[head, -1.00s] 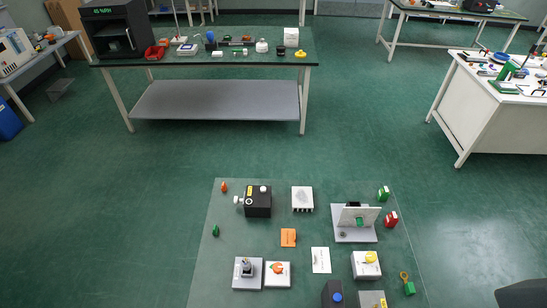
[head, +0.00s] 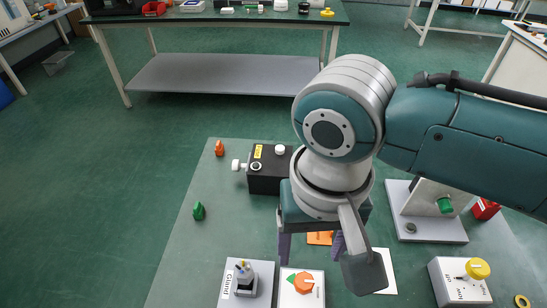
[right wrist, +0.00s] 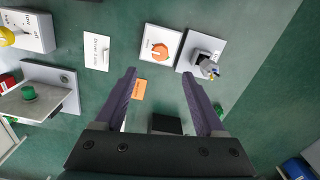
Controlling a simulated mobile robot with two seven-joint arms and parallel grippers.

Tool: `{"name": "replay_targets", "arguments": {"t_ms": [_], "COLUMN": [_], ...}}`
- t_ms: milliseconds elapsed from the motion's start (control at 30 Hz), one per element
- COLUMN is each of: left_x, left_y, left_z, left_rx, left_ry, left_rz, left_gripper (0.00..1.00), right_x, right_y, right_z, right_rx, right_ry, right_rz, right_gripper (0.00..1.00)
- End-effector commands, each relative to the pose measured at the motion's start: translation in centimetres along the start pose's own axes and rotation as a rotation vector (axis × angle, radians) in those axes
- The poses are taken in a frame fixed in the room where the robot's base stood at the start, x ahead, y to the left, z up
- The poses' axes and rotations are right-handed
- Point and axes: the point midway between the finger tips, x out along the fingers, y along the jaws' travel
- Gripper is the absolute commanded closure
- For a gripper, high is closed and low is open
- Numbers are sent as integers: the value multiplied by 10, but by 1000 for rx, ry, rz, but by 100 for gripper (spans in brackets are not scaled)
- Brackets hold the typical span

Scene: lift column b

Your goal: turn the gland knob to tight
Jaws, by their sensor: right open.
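The plate marked "Gland" (head: 227,287) lies at the bottom left of the mat in the head view. A grey fitting (head: 244,278) with a yellow and dark top stands on it. In the right wrist view the grey fitting (right wrist: 204,64) is on its pale plate at the upper right, just beyond a fingertip. My right gripper (head: 311,244) is open and empty, to the upper right of the gland plate in the head view. Its two purple fingers (right wrist: 158,75) are spread in the wrist view. The knob's setting is too small to read. My left gripper is out of view.
A white plate with an orange dial (head: 303,282) sits close beside the gland plate. A black box (head: 268,177), a green piece (head: 198,211) and an orange piece (head: 219,148) are farther back. A yellow-knobbed box (head: 460,284) stands at right. The mat's left side is mostly clear.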

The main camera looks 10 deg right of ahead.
Motion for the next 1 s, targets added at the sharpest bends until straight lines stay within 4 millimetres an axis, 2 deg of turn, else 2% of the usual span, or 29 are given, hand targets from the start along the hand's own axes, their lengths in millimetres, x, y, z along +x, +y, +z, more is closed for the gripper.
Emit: {"name": "replay_targets", "arguments": {"t_ms": [167, 400, 500, 667, 933, 1000], "left_x": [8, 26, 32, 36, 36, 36], "left_y": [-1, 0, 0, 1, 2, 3], "left_z": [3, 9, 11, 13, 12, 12], "left_rx": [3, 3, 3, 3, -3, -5], "left_ry": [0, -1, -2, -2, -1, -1], "left_rz": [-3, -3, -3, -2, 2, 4], "left_gripper": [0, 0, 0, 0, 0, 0], "right_x": [23, 71, 85, 96, 97, 97], "right_y": [1, 1, 0, 1, 0, 0], "right_z": [0, 0, 0, 0, 0, 0], "right_rx": [4, 2, 1, 0, 0, 0], "right_ry": [-2, -1, -1, -1, 0, 0], "right_rz": [5, 5, 3, 2, 1, 1], "right_gripper": [28, 28, 28, 28, 28, 34]}}
